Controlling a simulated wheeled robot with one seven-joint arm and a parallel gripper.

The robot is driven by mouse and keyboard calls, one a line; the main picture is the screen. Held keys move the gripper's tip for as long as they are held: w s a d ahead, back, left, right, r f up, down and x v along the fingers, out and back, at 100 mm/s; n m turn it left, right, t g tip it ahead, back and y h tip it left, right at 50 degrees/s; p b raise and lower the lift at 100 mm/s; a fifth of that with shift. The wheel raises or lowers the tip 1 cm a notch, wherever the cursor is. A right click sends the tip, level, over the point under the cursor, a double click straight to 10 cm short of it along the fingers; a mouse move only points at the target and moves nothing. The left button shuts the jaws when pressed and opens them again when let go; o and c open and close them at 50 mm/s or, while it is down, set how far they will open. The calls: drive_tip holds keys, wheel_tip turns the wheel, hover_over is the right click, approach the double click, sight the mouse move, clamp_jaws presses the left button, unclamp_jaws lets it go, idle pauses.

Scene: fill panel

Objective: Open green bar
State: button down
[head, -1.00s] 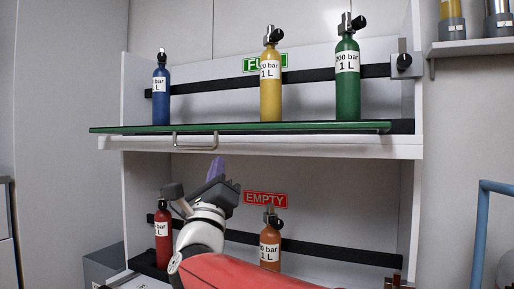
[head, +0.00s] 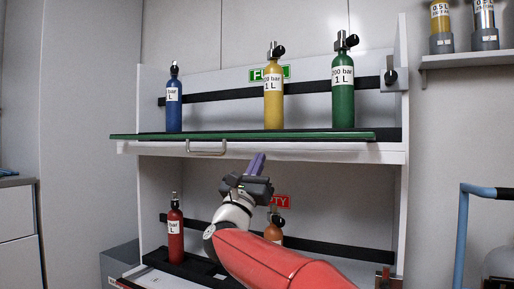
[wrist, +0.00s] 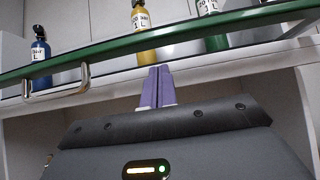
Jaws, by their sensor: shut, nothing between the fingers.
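The green bar (head: 150,136) is the long green front edge of a flat panel along the upper shelf. It runs across the wrist view (wrist: 110,53), slanting up to the right. A metal U-shaped handle (head: 206,151) hangs below its left part and also shows in the wrist view (wrist: 84,78). My gripper (head: 257,163) has purple fingers, shut together and empty. They point up just below the shelf front, right of the handle. In the wrist view the fingers (wrist: 155,85) stand below the bar, apart from the handle.
Blue (head: 174,105), yellow (head: 273,100) and green (head: 343,100) bottles stand on the upper shelf. A red bottle (head: 175,230) and an orange one (head: 273,232), partly hidden by my arm, are below. A blue-railed frame (head: 462,235) stands at the right.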

drive_tip(key=shift+s+r, duration=0.1)
drive_tip(key=shift+r, duration=1.45)
drive_tip(key=shift+r+p, duration=0.1)
drive_tip(key=shift+p, duration=0.2)
drive_tip(key=shift+g, duration=0.6)
drive_tip(key=shift+r+p, duration=0.4)
drive_tip(key=shift+r, duration=2.4)
